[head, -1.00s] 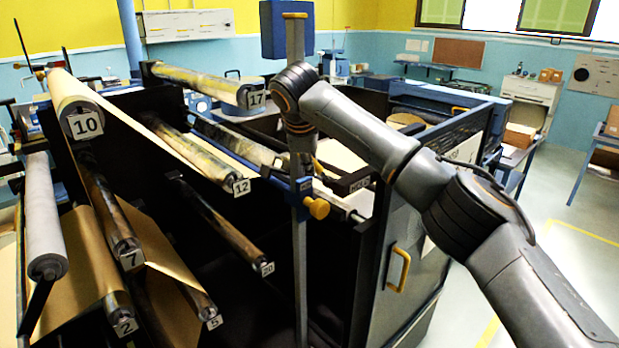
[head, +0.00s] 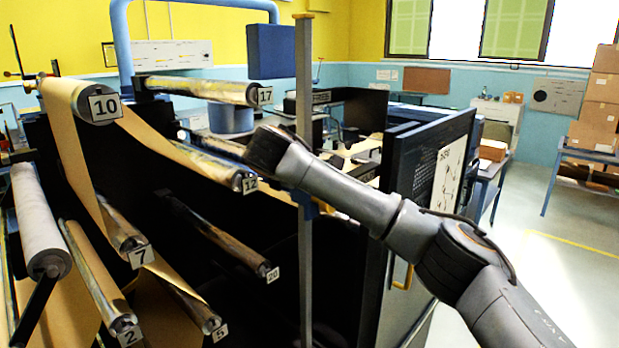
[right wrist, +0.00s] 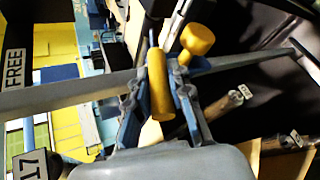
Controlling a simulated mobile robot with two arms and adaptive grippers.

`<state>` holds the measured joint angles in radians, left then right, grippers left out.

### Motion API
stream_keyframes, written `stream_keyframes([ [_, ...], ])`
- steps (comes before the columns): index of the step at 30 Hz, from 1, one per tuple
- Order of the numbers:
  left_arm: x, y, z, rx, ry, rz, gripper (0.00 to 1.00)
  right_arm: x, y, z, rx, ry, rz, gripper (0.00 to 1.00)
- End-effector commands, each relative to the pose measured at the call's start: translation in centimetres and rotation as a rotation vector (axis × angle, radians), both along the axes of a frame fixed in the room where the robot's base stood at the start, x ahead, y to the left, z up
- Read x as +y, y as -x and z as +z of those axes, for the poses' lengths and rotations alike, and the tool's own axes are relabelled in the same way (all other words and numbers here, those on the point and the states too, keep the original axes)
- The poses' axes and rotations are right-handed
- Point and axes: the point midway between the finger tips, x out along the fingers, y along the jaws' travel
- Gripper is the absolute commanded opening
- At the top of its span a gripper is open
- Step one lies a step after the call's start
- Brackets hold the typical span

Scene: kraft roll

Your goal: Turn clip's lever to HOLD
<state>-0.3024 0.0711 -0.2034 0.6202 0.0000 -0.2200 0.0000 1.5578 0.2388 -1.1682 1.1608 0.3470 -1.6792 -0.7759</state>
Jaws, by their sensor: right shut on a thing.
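The clip's yellow lever (right wrist: 157,92) stands nearly upright in the right wrist view. My right gripper (right wrist: 160,78) has a finger on each side of it and is shut on it. A round yellow knob (right wrist: 197,39) is just right of the fingers, on the grey post (right wrist: 240,62). In the head view the post (head: 304,265) rises behind my right forearm, with part of the blue clip (head: 308,205) showing. My right wrist hides the lever and the gripper there. My left gripper is not in view.
A FREE sign (head: 321,97) is behind the post; it also shows in the right wrist view (right wrist: 14,68). Numbered rolls, such as roll 12 (head: 215,167) and roll 20 (head: 225,240), stick out left of the post. A dark panel door (head: 425,200) stands close to my right arm.

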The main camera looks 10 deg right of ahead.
Motion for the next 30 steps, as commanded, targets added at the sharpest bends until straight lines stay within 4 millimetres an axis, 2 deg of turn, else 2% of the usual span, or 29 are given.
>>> stream_keyframes([
  [10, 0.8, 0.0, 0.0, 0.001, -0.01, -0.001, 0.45, 0.0, 0.1, -0.4, 0.006, 0.004, -0.002, 0.0],
  [11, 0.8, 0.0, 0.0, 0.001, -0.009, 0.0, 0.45, 0.0, 0.1, -0.4, 0.006, 0.004, -0.002, 0.24],
  [14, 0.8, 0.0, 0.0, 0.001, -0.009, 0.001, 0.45, 0.0, 0.0, -0.4, 0.006, 0.004, -0.002, 0.43],
  [24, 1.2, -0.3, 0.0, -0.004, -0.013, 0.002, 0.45, 0.0, 0.2, 0.0, 0.002, 0.003, -0.002, 0.43],
  [30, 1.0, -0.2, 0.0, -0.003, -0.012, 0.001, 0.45, 1.5, 2.0, 1.3, 0.001, 0.004, 0.002, 0.43],
])
